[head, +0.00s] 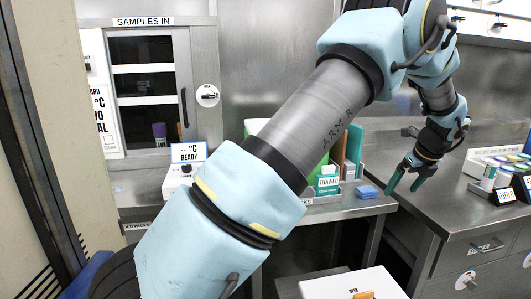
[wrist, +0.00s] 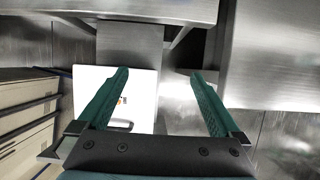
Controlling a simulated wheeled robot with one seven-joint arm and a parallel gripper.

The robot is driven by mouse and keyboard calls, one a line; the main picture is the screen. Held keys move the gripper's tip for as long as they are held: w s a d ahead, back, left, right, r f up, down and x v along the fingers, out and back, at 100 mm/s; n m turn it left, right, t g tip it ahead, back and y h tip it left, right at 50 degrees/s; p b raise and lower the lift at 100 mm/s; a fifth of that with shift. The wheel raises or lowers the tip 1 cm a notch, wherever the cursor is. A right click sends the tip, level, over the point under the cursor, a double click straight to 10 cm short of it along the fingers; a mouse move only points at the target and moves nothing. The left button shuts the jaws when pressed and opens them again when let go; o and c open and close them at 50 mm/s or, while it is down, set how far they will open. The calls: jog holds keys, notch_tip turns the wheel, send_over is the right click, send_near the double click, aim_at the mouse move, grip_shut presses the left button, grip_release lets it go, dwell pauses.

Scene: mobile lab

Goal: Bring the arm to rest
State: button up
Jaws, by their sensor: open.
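My gripper (head: 408,176) hangs at the end of my arm, right of the middle in the head view, in front of the gap between two steel counters. Its two green fingers point down and are spread apart. In the wrist view my gripper (wrist: 158,98) is open with nothing between the fingers. My arm crosses the head view from the bottom left to the top right and hides part of the back counter. A white box or lid (wrist: 140,108) shows below, partly behind the left finger.
The right counter (head: 430,205) holds a rack and small labelled stands near its edge. A blue stack (head: 367,192) lies on the back counter close to the gripper. A white box (head: 350,285) stands low at the front. A "SAMPLES IN" hatch (head: 148,90) is at the left.

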jog(key=a+r+n+g, duration=0.1)
jog(key=a+n+g, duration=0.1)
jog(key=a+n, duration=1.95)
jog(key=s+a+n, duration=0.5)
jog(key=s+a, duration=0.2)
jog(key=a, duration=0.5)
jog(key=s+a+f+n+g+h, duration=0.1)
jog(key=s+a+n, duration=0.5)
jog(key=a, duration=0.6)
jog(key=shift+s+a, duration=0.2)
jog(key=shift+s, duration=0.7)
jog(key=shift+c, duration=0.2)
